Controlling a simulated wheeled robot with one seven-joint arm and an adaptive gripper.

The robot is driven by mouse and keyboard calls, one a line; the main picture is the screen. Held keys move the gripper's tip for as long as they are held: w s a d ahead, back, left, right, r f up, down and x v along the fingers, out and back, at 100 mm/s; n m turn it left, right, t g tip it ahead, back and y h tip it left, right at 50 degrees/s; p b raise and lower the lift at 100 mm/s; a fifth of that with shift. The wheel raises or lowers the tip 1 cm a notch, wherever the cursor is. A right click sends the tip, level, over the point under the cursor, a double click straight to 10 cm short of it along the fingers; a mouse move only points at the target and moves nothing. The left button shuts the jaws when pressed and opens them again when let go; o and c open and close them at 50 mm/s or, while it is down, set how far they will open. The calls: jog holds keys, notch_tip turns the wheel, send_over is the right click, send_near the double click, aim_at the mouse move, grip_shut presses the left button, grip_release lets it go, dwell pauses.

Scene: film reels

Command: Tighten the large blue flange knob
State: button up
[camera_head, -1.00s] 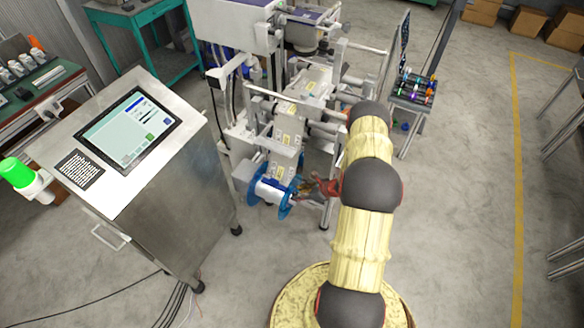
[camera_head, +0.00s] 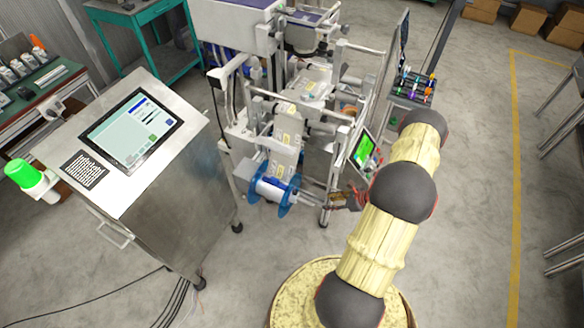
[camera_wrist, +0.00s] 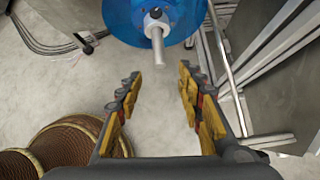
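The blue reel flange (camera_wrist: 178,25) fills the top of the wrist view, cut off by the frame edge. A small white hub or knob (camera_wrist: 157,22) and a metal shaft (camera_wrist: 158,50) stick out of its middle toward me. In the head view the blue flange (camera_head: 286,203) is on the near end of the white roll (camera_head: 272,188), low on the machine. My gripper (camera_wrist: 156,105) is open and empty, with the shaft end just beyond and between its fingertips. In the head view my gripper (camera_head: 347,201) is to the right of the flange and apart from it.
Machine frame rails and legs (camera_wrist: 235,85) stand close to the right of my gripper in the wrist view. A steel console with a screen (camera_head: 131,130) stands left of the reel. A green-lit panel (camera_head: 365,149) is behind my arm. Bare floor lies right.

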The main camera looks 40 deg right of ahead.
jog(key=w+a+r+n+g, duration=0.1)
jog(key=w+a+r+n, duration=0.2)
jog(key=r, duration=0.5)
jog(key=w+a+r+n+g+y+b, duration=0.1)
jog(key=w+a+r+n, duration=0.2)
jog(key=a+r+n, duration=0.3)
jog(key=w+a+r+n+g+y+b, duration=0.1)
jog(key=w+a+r+n, duration=0.3)
jog(key=r, duration=0.8)
jog(key=shift+a+r+n+g, duration=0.25)
jog(key=shift+a+n+g, duration=0.2)
jog(key=shift+n+g, duration=0.15)
